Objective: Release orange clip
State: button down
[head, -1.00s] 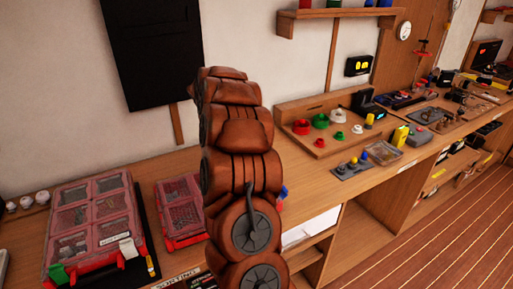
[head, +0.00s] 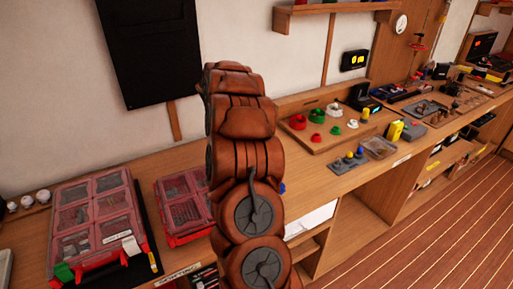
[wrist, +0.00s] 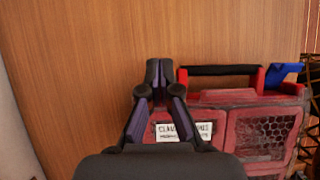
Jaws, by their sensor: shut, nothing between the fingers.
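My gripper (wrist: 160,72) shows in the wrist view with its two dark fingers shut together and nothing between them. Its tips are just left of the black handle of a red case (wrist: 232,118) with a white label. The case has a mesh-like window at right. A blue clip (wrist: 285,72) stands open at the right end of the handle. No clearly orange clip shows; the spot at the handle's left end is partly behind the fingers. In the head view the same-looking red case (head: 184,205) sits on the bench, partly behind my arm, and my gripper is hidden.
A larger red compartment case (head: 100,215) with a green clip lies at left on the wooden bench (head: 360,178). Wood grain fills the wrist view's background.

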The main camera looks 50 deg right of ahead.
jog(key=shift+r+p, duration=0.45)
jog(key=shift+r, duration=0.3)
jog(key=shift+w+a+r+p, duration=0.2)
jog(key=shift+a+r+p, duration=0.1)
jog(key=shift+r, duration=0.15)
jog(key=s+d+r+b+v, duration=0.1)
jog(key=d+v, duration=0.1)
jog(key=v, duration=1)
jog(key=shift+r+b, duration=0.25)
jog(key=shift+b, duration=0.15)
jog(key=shift+a, duration=0.1)
